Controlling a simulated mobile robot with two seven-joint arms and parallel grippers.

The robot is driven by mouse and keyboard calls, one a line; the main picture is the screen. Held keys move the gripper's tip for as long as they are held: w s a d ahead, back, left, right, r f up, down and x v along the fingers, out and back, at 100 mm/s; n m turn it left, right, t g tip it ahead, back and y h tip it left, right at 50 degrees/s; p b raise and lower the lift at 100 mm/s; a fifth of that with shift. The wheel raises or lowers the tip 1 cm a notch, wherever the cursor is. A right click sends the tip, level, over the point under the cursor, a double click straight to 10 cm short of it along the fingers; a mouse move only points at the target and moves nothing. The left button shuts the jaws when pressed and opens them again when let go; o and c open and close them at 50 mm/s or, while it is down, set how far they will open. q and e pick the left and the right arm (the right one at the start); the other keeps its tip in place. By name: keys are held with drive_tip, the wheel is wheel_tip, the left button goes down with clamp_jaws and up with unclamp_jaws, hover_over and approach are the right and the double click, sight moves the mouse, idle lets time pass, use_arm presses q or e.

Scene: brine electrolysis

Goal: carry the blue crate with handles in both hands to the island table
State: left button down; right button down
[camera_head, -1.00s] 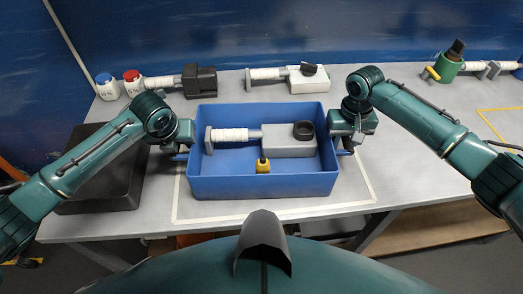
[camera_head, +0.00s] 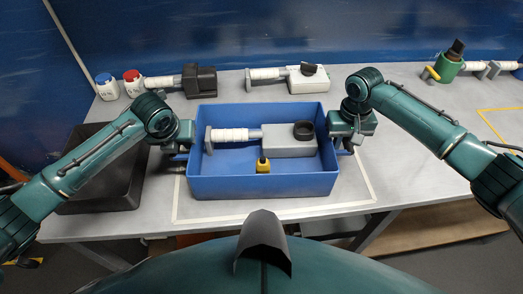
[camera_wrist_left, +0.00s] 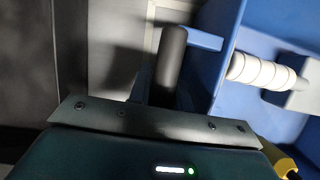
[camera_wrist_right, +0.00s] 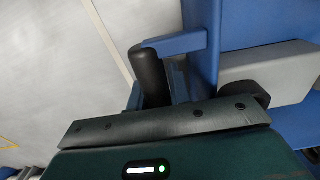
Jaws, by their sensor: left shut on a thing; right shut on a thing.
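The blue crate (camera_head: 262,187) stands on the grey table inside a pale outlined rectangle. It holds a grey device with a white ribbed part (camera_head: 233,135), a black ring and a small yellow piece (camera_head: 263,165). My left gripper (camera_head: 181,152) is shut on the crate's left handle; in the left wrist view a dark finger (camera_wrist_left: 170,62) lies against the blue handle (camera_wrist_left: 203,40). My right gripper (camera_head: 346,143) is shut on the right handle (camera_wrist_right: 180,44), which shows beside a dark finger in the right wrist view. The fingertips are partly hidden.
A black tray (camera_head: 100,190) lies close left of the crate. Behind stand two bottles (camera_head: 134,83), a black device (camera_head: 199,81) and a white device (camera_head: 307,79). A green device (camera_head: 447,66) is at the back right. Table room is free right of the crate.

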use_arm(q)
drive_tip(key=shift+w+r, duration=0.1)
drive_tip(key=shift+r, duration=0.15)
use_arm(e)
drive_tip(key=shift+w+r, duration=0.1)
drive_tip(key=shift+r, duration=0.15)
